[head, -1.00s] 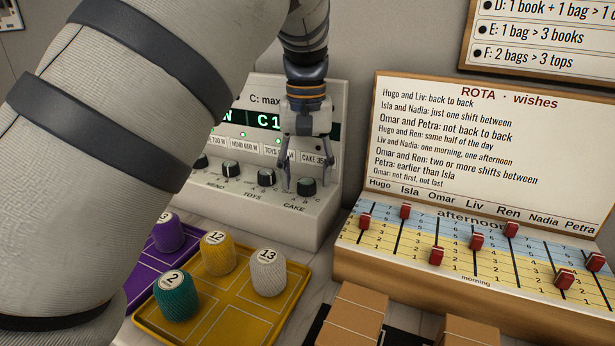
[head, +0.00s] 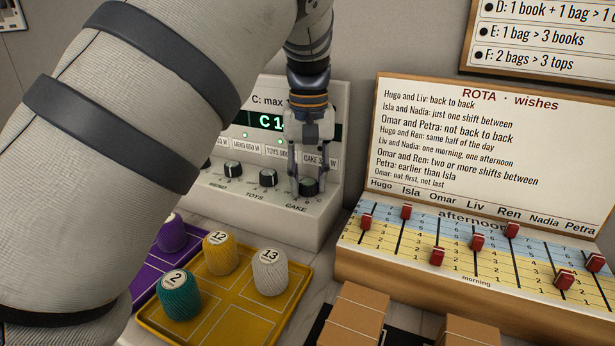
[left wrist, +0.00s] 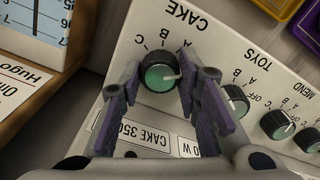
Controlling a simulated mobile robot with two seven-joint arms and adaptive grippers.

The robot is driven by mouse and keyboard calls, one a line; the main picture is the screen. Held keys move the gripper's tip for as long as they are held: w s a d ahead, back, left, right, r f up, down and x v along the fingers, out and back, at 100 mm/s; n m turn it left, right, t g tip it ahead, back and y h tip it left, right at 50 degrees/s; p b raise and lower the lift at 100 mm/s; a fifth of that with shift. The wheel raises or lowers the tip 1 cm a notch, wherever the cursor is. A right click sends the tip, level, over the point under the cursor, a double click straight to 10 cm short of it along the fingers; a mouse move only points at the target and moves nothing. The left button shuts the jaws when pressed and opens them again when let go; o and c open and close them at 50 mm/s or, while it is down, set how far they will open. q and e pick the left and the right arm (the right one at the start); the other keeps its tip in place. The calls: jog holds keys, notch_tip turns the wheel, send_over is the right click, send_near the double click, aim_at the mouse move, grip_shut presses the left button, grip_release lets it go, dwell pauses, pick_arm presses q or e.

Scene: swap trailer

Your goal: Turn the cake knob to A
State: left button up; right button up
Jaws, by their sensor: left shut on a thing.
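The CAKE knob (head: 309,187) is the rightmost dark knob on the sloped front of the white panel (head: 325,212). My left gripper (head: 308,178) reaches down from above and is shut on it, one finger on each side. In the left wrist view the knob (left wrist: 160,73) has a green face and sits between the fingertips (left wrist: 158,80). Its white pointer points right in that view, towards one finger. The letters C, B and A show beyond the knob; the pointer is not on A. The mark by that finger is hidden. My right gripper is not in view.
The TOYS knob (head: 268,178) and MEND knob (head: 233,169) stand left of the CAKE knob. A yellow tray (head: 225,318) with numbered spools lies in front. The rota board (head: 470,140) with red sliders stands to the right.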

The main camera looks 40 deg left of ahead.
aim_at(308, 182)
pick_arm(q)
jog(key=n, duration=0.3)
jog(key=shift+r+p, duration=0.15)
jog(key=shift+p, duration=0.25)
jog(key=shift+n, duration=1.9)
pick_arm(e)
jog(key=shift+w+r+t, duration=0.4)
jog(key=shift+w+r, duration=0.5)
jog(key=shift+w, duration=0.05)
pick_arm(q)
jog(key=o, duration=1.2)
notch_tip(308, 182, up, 12)
jog(key=shift+f, duration=0.15)
